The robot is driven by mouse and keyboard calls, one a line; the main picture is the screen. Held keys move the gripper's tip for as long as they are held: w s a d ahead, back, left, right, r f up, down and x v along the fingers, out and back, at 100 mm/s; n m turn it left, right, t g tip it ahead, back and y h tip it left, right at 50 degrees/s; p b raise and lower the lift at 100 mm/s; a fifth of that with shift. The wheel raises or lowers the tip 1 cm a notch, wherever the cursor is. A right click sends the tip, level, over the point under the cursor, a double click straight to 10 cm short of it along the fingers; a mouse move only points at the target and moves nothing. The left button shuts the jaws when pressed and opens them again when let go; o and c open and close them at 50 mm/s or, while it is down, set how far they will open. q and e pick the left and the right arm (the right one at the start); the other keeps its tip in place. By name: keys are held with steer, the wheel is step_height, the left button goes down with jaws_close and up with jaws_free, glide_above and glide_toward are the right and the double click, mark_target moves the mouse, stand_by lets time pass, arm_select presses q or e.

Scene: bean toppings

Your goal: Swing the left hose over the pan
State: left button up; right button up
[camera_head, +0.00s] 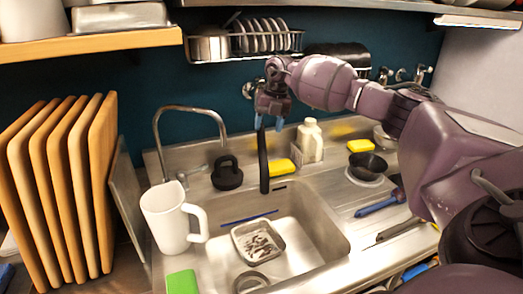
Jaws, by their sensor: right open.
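A pale square pan (236,238) with dark bean-like bits in it sits in the steel sink. A dark upright hose (264,165) stands behind it at the sink's back edge, its lower end over the basin. A thin curved metal spout (188,108) arches to the left of it, its tip above a black knob-like object. I cannot tell which of these two is the left hose. My right gripper (269,123) points down with its blue-tipped fingers open at the top of the dark hose; whether they touch it is unclear. My left gripper is out of view.
A white pitcher (168,222) stands at the sink's left edge, with a green block (182,282) in front. A white bottle (310,141), a yellow sponge (280,168) and a black bowl (367,164) stand behind and right. Wooden boards (60,185) fill the left. A dish rack (265,42) hangs above.

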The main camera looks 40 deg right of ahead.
mark_target(263, 147)
steer(key=f, duration=0.3)
steer(key=a+f, duration=0.1)
steer(key=f, duration=0.2)
steer(key=w+f+p, duration=0.1)
steer(key=f, duration=0.2)
steer(key=shift+a+f, duration=0.15)
steer(key=shift+a, duration=0.1)
